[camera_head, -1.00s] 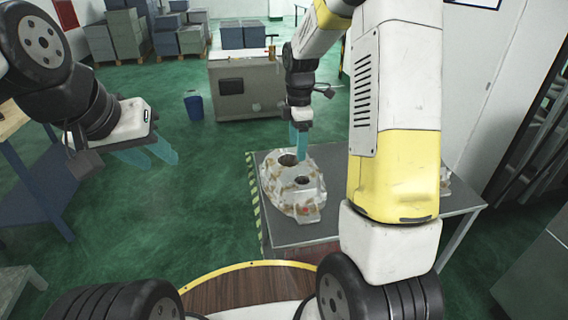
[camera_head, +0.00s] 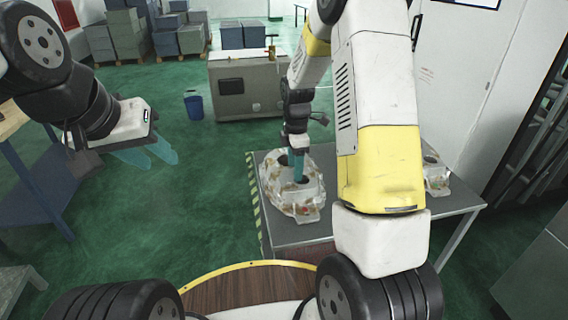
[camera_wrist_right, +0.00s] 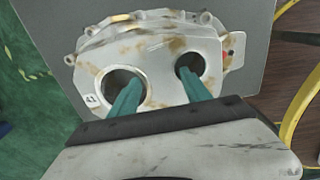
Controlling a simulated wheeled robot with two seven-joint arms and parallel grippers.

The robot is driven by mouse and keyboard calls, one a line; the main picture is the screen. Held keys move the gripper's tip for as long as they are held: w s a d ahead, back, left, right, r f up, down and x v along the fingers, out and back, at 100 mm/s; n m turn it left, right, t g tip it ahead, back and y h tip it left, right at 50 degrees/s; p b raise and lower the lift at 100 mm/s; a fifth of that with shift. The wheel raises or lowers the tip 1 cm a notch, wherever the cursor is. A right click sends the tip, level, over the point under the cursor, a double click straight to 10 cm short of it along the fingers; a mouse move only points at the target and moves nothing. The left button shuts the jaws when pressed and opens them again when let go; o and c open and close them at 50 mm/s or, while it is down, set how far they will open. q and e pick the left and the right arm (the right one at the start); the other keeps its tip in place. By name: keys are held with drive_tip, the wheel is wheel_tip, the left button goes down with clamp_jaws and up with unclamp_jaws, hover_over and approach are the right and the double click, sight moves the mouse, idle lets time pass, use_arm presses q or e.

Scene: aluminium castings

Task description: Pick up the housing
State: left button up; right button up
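A cast aluminium housing (camera_head: 290,197) with brown stains and two round holes sits on the grey table, left of my right arm. In the right wrist view the housing (camera_wrist_right: 150,52) fills the middle, with a small "41" label by the left hole. My right gripper (camera_head: 297,172) points down at the top of the housing. In the right wrist view its teal fingers (camera_wrist_right: 160,92) are apart, each reaching over or into one hole; the depth is unclear. My left gripper (camera_head: 158,157) hangs over the floor at the left, fingers apart and empty.
A second casting (camera_head: 436,176) stands on the grey table (camera_head: 330,232) at the right, partly behind my right arm. A blue bin (camera_head: 194,106) and a cabinet (camera_head: 245,90) stand further back. The floor left of the table is clear.

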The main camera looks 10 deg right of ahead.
clamp_jaws()
drive_tip(key=shift+w+r, duration=0.1)
